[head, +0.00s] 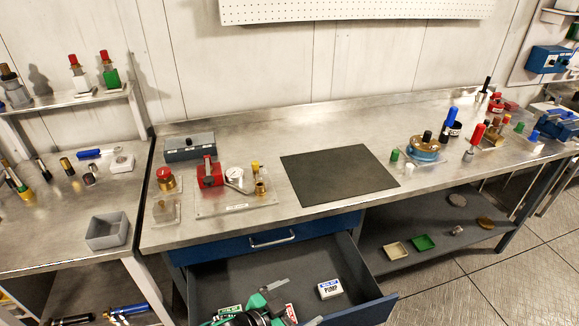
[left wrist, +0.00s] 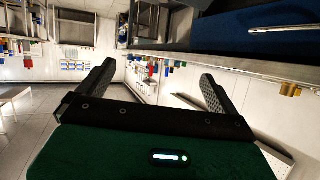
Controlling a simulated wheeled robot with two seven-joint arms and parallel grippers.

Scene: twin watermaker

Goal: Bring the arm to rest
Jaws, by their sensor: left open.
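My left gripper (head: 299,302) is green and black and shows at the bottom of the head view, over the open drawer. Its two dark fingers stand wide apart with nothing between them, as the left wrist view (left wrist: 158,72) also shows. The arm behind it is mostly cut off by the lower edge of the picture. My right gripper is not in view.
The open drawer (head: 215,280) juts out below the steel workbench (head: 235,225) and holds a white box (head: 330,289). A dark mat (head: 340,174) lies bare on the bench between a red-valved assembly (head: 210,173) and a blue-based brass part (head: 427,152).

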